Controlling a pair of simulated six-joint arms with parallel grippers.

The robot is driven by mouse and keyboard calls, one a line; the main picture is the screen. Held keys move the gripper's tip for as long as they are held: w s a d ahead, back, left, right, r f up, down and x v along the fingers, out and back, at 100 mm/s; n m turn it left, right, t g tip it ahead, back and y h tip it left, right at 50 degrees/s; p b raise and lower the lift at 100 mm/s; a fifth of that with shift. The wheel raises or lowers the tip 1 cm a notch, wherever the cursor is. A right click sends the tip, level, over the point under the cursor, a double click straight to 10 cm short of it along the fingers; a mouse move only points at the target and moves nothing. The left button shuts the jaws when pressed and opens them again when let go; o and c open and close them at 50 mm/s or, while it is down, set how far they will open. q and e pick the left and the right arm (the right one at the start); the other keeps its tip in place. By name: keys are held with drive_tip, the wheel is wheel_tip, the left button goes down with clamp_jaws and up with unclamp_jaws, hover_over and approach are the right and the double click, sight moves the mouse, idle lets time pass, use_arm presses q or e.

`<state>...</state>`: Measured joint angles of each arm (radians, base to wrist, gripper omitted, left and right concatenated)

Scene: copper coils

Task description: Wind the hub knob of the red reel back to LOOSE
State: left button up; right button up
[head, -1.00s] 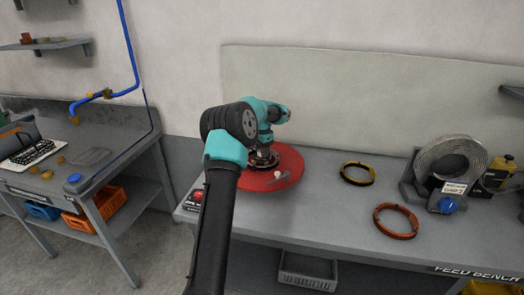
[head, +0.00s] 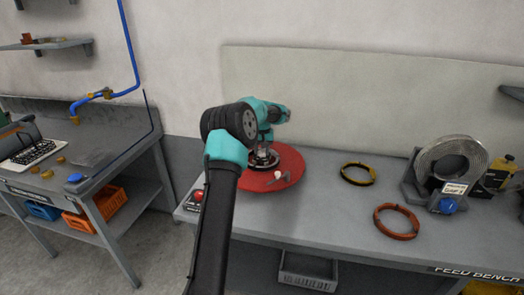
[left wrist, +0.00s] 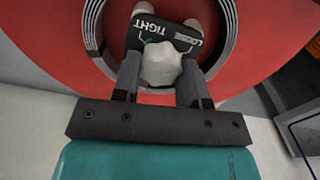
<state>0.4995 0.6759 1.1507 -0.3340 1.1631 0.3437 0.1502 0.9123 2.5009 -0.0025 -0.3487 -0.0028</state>
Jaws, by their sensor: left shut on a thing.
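The red reel (head: 288,168) lies flat on the bench at the middle of the head view, partly hidden by my left arm. In the left wrist view the red reel (left wrist: 60,50) fills the top, with a dark ring around its hub. The pale hub knob (left wrist: 161,66) sits at the centre, before a black plate (left wrist: 168,36) lettered TIGHT on the left and LOOSE on the right. My left gripper (left wrist: 160,80) is shut on the knob from both sides. In the head view its fingers are hidden behind the arm over the hub. My right gripper does not show.
On the bench lie a yellow-black coil (head: 357,174) and a copper-red coil (head: 397,222). A grey reel on a stand (head: 450,160) with a blue knob (head: 447,206) is at the right. A red button box (head: 197,197) sits at the bench's left end.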

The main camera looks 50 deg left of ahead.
sight(262, 150)
use_arm(q)
drive_tip(key=shift+n, duration=0.4)
drive_tip(key=o, duration=0.9)
wheel_tip(262, 150, up, 17)
drive_tip(key=shift+r, duration=0.2)
idle(0.4)
